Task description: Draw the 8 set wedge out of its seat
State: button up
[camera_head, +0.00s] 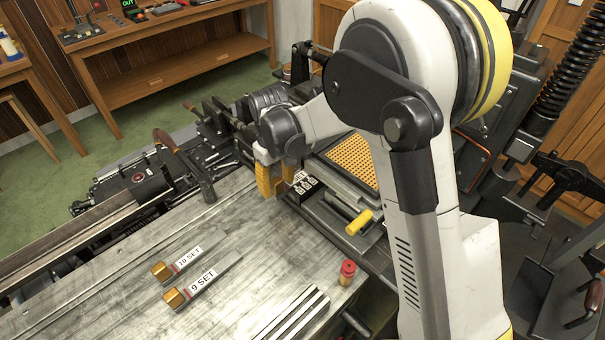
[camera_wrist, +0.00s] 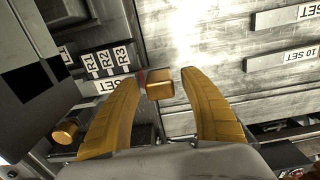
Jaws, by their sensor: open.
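My gripper (camera_head: 272,186) is open and points down at the seat area beyond the far end of the metal table. In the wrist view its two yellow fingers (camera_wrist: 160,76) stand either side of a brass knob (camera_wrist: 160,83), with visible gaps. A red band shows at the knob's left. A label ending in "SET" (camera_wrist: 108,85) lies left of it, partly hidden by the left finger. The knob appears to belong to the seated wedge, but its number cannot be read. In the head view my gripper hides it.
The 10 set wedge (camera_head: 190,258) and 9 set wedge (camera_head: 204,285) lie loose on the metal table (camera_head: 110,255). A block labelled R1, R2, R3 (camera_wrist: 103,60) stands close to the left finger. A yellow-ended handle (camera_head: 360,222) and a red-capped bottle (camera_head: 347,272) are nearby.

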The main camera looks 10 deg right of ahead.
notch_tip(320, 180, up, 12)
dwell(0.5)
